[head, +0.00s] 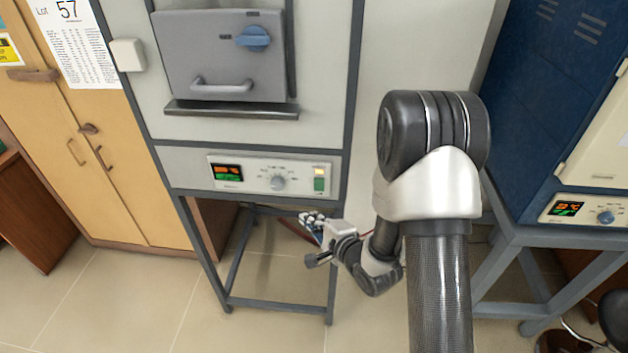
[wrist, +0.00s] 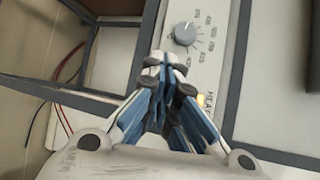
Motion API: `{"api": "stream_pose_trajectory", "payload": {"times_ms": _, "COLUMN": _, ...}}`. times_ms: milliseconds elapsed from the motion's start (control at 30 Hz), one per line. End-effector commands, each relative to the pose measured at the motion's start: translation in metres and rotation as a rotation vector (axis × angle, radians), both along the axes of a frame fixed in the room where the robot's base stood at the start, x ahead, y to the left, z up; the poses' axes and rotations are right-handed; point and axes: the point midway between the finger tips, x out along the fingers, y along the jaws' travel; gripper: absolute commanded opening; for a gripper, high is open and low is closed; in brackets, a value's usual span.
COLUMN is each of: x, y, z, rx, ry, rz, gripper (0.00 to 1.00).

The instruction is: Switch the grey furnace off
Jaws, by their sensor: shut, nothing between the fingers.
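The grey furnace (head: 325,110) stands at the centre of the head view with its grey door (head: 210,65) shut. Its control panel (head: 245,180) has a lit display (head: 227,173), a round dial (head: 278,183) and a green switch (head: 319,185) at the right end. The dial also shows in the wrist view (wrist: 185,33). A glowing orange lamp (wrist: 200,99) shows beside my fingers there; the switch cannot be made out. My gripper (head: 308,218) is shut and empty, just below the panel's right end. The wrist view shows the closed fingertips (wrist: 158,62) near the panel.
A blue furnace (head: 545,100) with its own lit panel (head: 580,211) stands on a stand at the right. Wooden cabinets (head: 90,165) are at the left. Under the grey furnace is an open metal stand (head: 275,303). Floor in front is clear.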

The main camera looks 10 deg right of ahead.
Motion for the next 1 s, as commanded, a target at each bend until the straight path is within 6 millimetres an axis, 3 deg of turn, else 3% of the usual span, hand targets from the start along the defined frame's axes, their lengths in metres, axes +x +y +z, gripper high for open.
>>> {"api": "stream_pose_trajectory", "payload": {"times_ms": 267, "x": 0.007, "y": -0.002, "z": 0.002, "rx": -0.002, "ry": -0.002, "rz": 0.001, "gripper": 0.0}}
{"api": "stream_pose_trajectory", "payload": {"times_ms": 700, "x": 0.062, "y": -0.02, "z": 0.009, "rx": -0.003, "ry": -0.001, "rz": 0.001, "gripper": 0.0}}
{"api": "stream_pose_trajectory", "payload": {"times_ms": 1000, "x": 0.082, "y": -0.027, "z": 0.011, "rx": -0.003, "ry": -0.001, "rz": 0.001, "gripper": 0.0}}
